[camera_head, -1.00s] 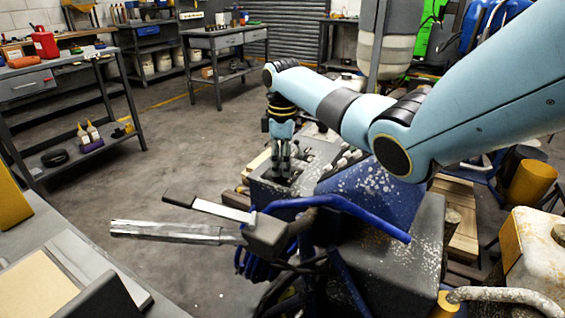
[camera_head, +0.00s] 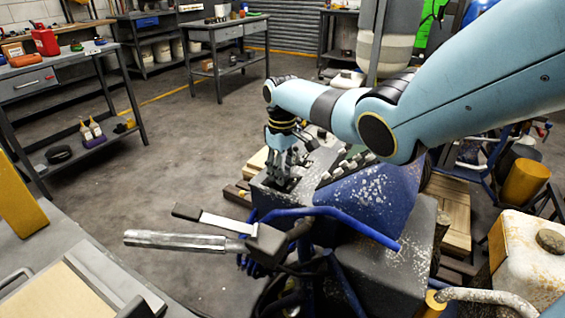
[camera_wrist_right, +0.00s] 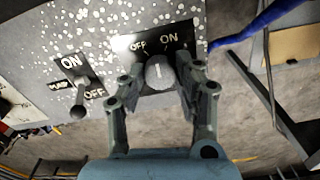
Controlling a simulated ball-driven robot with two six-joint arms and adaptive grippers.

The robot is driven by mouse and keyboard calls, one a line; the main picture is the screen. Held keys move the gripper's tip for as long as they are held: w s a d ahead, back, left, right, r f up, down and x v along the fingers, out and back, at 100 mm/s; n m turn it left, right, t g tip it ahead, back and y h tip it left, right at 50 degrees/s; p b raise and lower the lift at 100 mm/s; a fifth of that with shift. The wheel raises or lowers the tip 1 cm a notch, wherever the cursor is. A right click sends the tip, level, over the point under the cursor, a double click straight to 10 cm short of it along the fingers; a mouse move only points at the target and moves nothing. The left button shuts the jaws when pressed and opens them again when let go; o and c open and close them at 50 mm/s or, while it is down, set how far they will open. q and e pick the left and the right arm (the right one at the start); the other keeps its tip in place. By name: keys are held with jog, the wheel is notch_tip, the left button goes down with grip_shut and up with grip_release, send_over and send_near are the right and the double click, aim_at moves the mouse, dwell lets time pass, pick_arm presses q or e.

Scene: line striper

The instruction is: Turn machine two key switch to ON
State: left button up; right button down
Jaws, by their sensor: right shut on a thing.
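The key switch (camera_wrist_right: 158,72) is a round grey knob with a white line on a black plate in the right wrist view. OFF is lettered above it to the left and ON above it to the right. The white line is nearly upright and points between the two words. My right gripper (camera_wrist_right: 160,82) is shut on the knob, one finger on each side. In the head view my right gripper (camera_head: 284,172) reaches down to the top of the dark control box (camera_head: 268,196), where the knob is hidden. My left gripper is not in view.
Beside the key switch is a small lever (camera_wrist_right: 78,108) with ON and OFF labels. In the head view, a blue bar (camera_head: 330,215) and a grey handle (camera_head: 180,241) lie in front of the box. A speckled white tank (camera_head: 530,260) stands at right.

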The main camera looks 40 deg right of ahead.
jog(key=shift+r+m+p, duration=0.1)
jog(key=shift+m+p, duration=0.45)
jog(key=shift+m, duration=0.65)
jog(key=shift+m+p, duration=0.4)
jog(key=shift+m, duration=0.8)
jog(key=c, duration=0.9)
grip_release()
jog(key=shift+c, duration=0.2)
notch_tip(320, 180, up, 12)
